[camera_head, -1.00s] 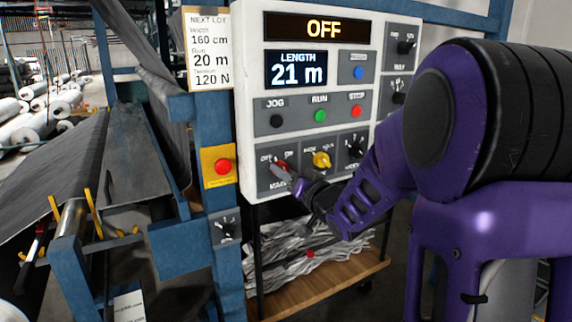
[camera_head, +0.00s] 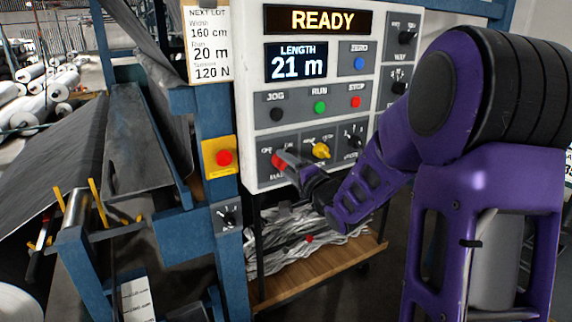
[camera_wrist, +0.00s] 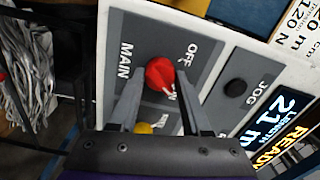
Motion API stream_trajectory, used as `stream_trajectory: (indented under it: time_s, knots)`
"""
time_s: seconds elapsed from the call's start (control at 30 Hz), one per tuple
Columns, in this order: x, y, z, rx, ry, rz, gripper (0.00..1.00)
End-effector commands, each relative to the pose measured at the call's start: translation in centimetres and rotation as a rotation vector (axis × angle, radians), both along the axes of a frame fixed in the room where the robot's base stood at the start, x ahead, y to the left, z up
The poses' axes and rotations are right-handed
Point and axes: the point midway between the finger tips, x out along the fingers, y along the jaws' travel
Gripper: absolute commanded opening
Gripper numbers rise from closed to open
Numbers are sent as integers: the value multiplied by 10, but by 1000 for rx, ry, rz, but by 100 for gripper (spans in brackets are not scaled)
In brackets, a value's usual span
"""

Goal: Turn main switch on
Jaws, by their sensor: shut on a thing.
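The main switch (camera_wrist: 160,74) is a red knob on a grey plate marked MAIN, OFF and ON. Its white pointer line is toward the ON mark in the wrist view. In the head view the red knob (camera_head: 278,161) is at the lower left of the white control panel (camera_head: 250,120), partly hidden by my gripper. My gripper (camera_wrist: 158,85) has one finger on each side of the knob and is shut on it; it also shows in the head view (camera_head: 284,160). The top display (camera_head: 318,19) reads READY.
The yellow knob (camera_head: 321,150) is close to the right of my gripper. JOG, RUN and STOP buttons (camera_head: 320,107) sit above. A red button on a yellow box (camera_head: 224,157) is to the left. A wooden shelf (camera_head: 300,285) with grey scraps is below.

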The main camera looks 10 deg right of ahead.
Motion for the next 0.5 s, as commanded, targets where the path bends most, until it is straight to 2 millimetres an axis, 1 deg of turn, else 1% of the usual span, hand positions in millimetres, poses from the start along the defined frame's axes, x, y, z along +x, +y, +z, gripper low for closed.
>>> stream_trajectory:
  time_s: [0.2, 0.5]
  knots:
    - [0, 0, 1, 112, 33, 1, 0]
    - [0, 0, 1, 182, 56, 1, 0]
